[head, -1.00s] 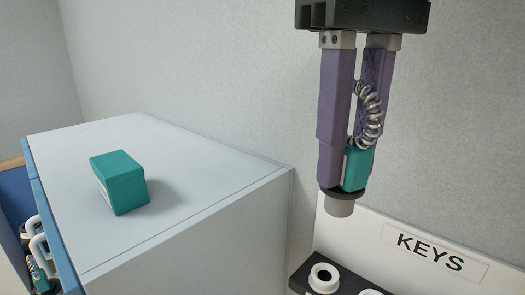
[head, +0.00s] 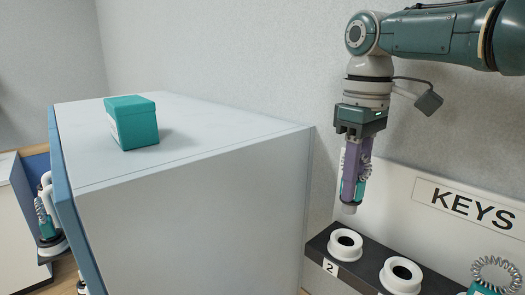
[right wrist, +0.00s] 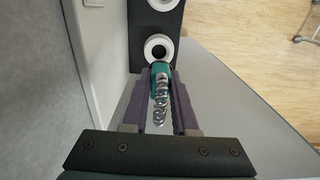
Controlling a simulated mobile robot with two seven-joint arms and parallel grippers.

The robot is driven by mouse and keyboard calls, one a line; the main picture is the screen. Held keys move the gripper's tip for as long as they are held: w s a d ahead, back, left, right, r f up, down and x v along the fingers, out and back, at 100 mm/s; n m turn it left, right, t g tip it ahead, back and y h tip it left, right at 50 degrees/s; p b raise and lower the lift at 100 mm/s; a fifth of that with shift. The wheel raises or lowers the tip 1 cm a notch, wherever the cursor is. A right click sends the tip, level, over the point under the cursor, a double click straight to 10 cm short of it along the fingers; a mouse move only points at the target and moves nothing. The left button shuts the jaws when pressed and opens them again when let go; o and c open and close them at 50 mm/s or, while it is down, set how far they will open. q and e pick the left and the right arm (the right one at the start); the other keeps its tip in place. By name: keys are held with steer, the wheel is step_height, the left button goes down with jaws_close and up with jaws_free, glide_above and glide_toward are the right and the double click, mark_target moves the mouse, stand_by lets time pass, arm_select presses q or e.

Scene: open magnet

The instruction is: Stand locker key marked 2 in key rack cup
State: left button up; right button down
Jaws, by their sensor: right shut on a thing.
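My right gripper (head: 354,200) is shut on a teal locker key (head: 348,190) with a silver coil and a pale round tip pointing down. The key hangs upright above the rack, apart from it. Below is the white key rack cup (head: 345,242), round with a dark hole, beside a label marked 2. In the right wrist view, the key (right wrist: 160,71) and coil lie between the purple fingers, and the white cup (right wrist: 158,46) shows just beyond the key. The number on the key cannot be read. My left gripper is not in view.
The dark rack (head: 318,243) also has a second white cup (head: 401,274) and another teal, coiled key (head: 484,288) at right. A KEYS panel (head: 400,195) stands behind. A pale cabinet (head: 200,220) with a teal box (head: 132,124) on top stands left of the rack.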

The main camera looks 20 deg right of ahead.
mark_target(351, 212)
steer(key=shift+d+f, duration=0.15)
steer(key=shift+f, duration=0.05)
steer(key=shift+s+f+b, duration=0.1)
steer(key=shift+f+b, duration=0.75)
steer(key=shift+b, duration=0.1)
steer(key=shift+f+b, duration=1.3)
steer(key=shift+b, duration=0.1)
steer(key=shift+f+b, duration=0.85)
steer(key=shift+f, duration=0.5)
steer(key=c, duration=0.6)
jaws_free()
steer(key=shift+r, duration=0.1)
step_height(351, 212, up, 10)
steer(key=shift+f+b, duration=0.1)
steer(key=shift+b, duration=1)
